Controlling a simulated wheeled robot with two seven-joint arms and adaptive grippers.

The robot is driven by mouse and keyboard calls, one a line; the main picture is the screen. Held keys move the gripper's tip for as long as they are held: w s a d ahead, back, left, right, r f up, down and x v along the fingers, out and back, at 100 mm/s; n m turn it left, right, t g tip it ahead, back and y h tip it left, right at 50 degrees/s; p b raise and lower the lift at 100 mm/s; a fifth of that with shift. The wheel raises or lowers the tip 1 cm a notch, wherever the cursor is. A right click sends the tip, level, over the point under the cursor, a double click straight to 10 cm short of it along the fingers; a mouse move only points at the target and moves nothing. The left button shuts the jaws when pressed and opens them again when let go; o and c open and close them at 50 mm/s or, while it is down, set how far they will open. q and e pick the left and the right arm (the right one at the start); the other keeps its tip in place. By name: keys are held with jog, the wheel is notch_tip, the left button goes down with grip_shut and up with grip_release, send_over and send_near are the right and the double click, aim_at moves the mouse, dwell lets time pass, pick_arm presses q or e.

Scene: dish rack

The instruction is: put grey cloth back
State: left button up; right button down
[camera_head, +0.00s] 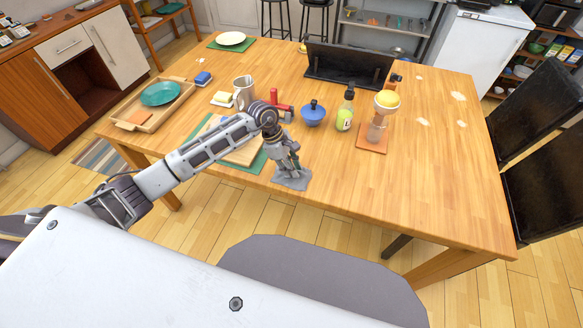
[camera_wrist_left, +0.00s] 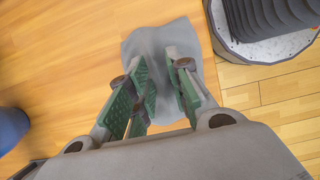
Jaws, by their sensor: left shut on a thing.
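The grey cloth (camera_head: 293,181) hangs or lies crumpled below my left gripper, near the front edge of the wooden table. My left gripper (camera_head: 288,168) is shut on the cloth. In the left wrist view the cloth (camera_wrist_left: 185,32) shows between and beyond the green-padded fingers of the left gripper (camera_wrist_left: 160,85). I cannot tell whether the cloth touches the tabletop. My right gripper is not in view.
A green mat with a board (camera_head: 243,155) lies left of the cloth. A blue pot (camera_head: 313,113), a bottle (camera_head: 345,112) and a glass with a yellow top (camera_head: 386,101) stand behind. A dark rack (camera_head: 348,66) is farther back. The table's right side (camera_head: 440,150) is mostly clear.

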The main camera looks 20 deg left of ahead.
pick_arm(q)
jog(key=o, duration=1)
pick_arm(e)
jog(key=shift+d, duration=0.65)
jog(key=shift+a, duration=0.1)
pick_arm(q)
jog(key=c, duration=0.4)
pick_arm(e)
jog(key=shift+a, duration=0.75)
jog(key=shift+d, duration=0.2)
